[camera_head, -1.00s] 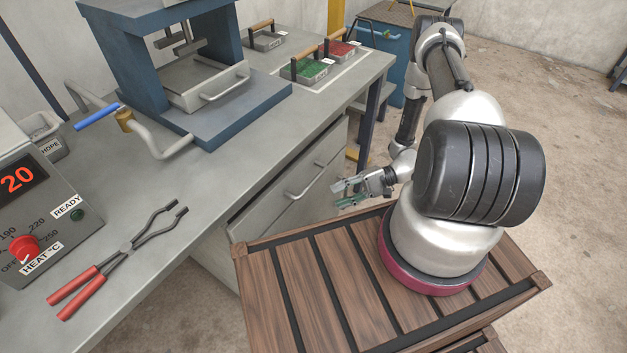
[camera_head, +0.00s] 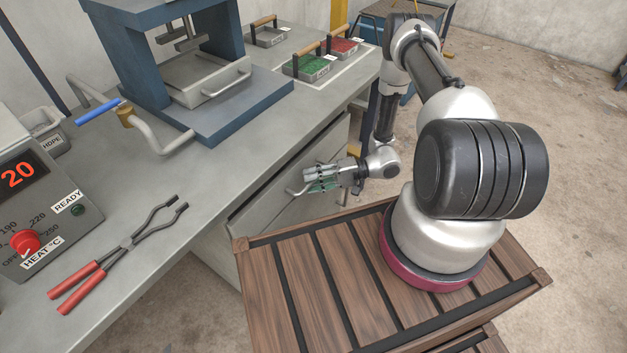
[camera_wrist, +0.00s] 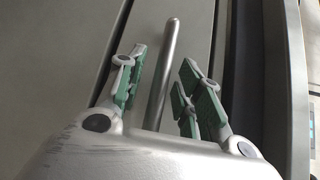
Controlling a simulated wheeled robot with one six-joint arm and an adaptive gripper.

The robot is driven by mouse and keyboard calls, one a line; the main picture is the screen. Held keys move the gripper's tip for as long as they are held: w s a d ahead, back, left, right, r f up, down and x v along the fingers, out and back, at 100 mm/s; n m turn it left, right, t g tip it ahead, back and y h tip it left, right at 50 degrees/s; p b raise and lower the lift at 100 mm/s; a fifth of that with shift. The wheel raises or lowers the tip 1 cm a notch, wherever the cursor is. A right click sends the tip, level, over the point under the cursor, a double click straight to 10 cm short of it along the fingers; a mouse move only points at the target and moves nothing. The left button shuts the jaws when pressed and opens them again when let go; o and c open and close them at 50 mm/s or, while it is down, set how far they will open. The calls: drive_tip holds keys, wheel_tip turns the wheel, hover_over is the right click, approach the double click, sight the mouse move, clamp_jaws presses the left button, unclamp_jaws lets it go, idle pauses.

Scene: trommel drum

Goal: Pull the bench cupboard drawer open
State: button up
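The bench cupboard drawer (camera_head: 262,213) is a grey front under the bench top, with a silver bar handle (camera_head: 293,191) that is partly hidden by my gripper. My gripper (camera_head: 314,180) is at the handle in the head view. In the wrist view, my gripper (camera_wrist: 164,88) is open, its green-padded fingers on either side of the bar handle (camera_wrist: 168,65). Gaps show between the bar and the pads, and the bar runs between them. The drawer front (camera_wrist: 200,25) looks shut from what shows.
The grey bench top (camera_head: 225,165) lies above the drawer and holds red-handled tongs (camera_head: 120,255), a blue press (camera_head: 215,120) and small trays with handles (camera_head: 305,66). A wooden slatted platform (camera_head: 320,270) carries my arm, close to the drawer front.

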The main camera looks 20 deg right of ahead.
clamp_jaws()
